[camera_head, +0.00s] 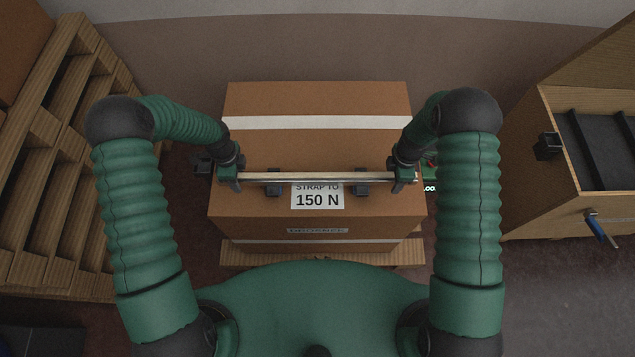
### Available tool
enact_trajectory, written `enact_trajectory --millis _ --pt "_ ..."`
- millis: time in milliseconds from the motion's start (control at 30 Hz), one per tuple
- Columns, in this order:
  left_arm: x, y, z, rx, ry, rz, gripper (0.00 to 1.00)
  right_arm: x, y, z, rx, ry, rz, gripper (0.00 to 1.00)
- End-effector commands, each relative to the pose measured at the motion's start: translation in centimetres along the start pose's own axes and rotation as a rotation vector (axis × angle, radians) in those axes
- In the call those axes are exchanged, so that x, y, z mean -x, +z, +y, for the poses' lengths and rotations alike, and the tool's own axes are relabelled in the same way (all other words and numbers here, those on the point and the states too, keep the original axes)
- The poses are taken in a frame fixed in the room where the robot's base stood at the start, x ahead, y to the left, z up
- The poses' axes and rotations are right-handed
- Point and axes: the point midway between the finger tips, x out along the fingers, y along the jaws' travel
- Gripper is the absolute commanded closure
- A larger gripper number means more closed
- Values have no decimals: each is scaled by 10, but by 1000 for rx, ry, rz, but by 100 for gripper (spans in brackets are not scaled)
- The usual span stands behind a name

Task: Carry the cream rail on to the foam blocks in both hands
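The cream rail (316,177) spans the top of a brown carton, level from left to right. My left gripper (233,179) is at its left end and my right gripper (402,180) is at its right end. Both appear closed around the rail, and its ends are hidden by the fingers. Two dark foam blocks, left (273,190) and right (359,190), sit on the carton, partly covered by the rail. I cannot tell whether the rail touches them or hangs just above.
The carton (318,96) has white bands and a "STRAP TO 150 N" label (317,199) and stands on a wooden pallet (240,256). Slatted wooden pallets (50,120) lean at left. An open wooden box (530,190) with dark contents stands at right.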

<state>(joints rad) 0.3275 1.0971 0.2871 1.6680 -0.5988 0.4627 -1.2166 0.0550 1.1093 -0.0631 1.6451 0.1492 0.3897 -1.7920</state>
Motion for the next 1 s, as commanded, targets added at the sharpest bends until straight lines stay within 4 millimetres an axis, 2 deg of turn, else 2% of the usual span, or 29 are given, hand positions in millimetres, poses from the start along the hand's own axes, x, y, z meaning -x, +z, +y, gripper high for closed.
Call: enact_trajectory --millis 167,267,367,600,700,867,1000 --pt "0 0 0 0 1 0 47 0 0 0 0 0 0 47" --pt "7 0 -2 0 -2 0 47 0 0 1 0 0 0 47" --pt "25 0 -2 0 -3 -1 47 0 0 0 0 0 0 47" --pt "87 1 -1 1 -5 -1 47 0 0 0 0 0 0 47" --pt "105 1 -1 2 -3 -1 47 0 0 0 0 0 0 47" --pt "119 0 -1 0 0 0 47 2 0 1 0 0 0 47" --pt "120 0 0 0 1 0 47 22 0 2 0 3 0 47"
